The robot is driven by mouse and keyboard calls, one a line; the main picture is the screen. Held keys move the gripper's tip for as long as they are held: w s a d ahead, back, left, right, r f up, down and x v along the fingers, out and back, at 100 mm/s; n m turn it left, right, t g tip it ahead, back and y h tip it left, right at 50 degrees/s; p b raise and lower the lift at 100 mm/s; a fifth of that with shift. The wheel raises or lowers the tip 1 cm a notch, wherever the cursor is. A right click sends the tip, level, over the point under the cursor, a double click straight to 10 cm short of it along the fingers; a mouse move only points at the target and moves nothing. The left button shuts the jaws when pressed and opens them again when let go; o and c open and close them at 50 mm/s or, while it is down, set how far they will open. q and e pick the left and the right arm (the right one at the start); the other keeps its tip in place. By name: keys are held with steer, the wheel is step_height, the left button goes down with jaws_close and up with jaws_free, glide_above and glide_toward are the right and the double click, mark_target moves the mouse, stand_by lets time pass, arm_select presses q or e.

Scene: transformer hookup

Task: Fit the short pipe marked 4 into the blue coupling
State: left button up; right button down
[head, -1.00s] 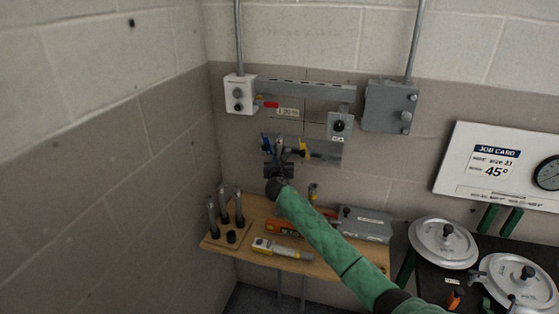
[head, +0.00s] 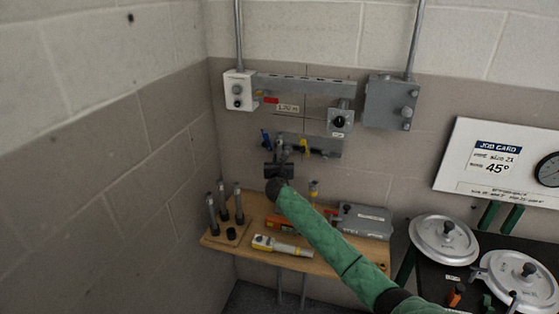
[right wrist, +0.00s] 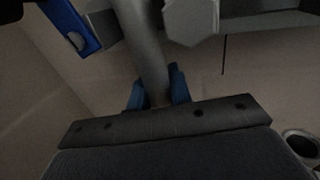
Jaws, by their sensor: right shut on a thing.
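My right gripper (head: 279,160) is up at the wall fixture, below the grey rail. In the right wrist view its blue-padded fingers (right wrist: 158,92) are shut around a grey pipe (right wrist: 143,40). The pipe runs up between the fingers; no number on it is readable. A blue part (head: 265,138), which looks like the blue coupling, is on the wall fixture just left of the pipe's upper end. A blue piece (right wrist: 72,25) also shows at upper left in the right wrist view, apart from the pipe. I cannot tell whether the pipe touches the coupling. My left gripper is not in view.
A wooden shelf (head: 225,244) below holds several upright pipes (head: 224,200), a yellow-and-white tool (head: 281,246) and a grey case (head: 364,220). Grey switch boxes (head: 391,102) are on the wall. Round lids (head: 444,242) lie at right.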

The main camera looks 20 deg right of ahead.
mark_target(279, 157)
steer(key=shift+f+b, duration=0.5)
steer(key=shift+f, duration=0.45)
steer(key=c, duration=1.2)
jaws_free()
steer(key=shift+r+p, duration=2.35)
steer(key=shift+r, duration=0.2)
steer(key=shift+f, duration=0.15)
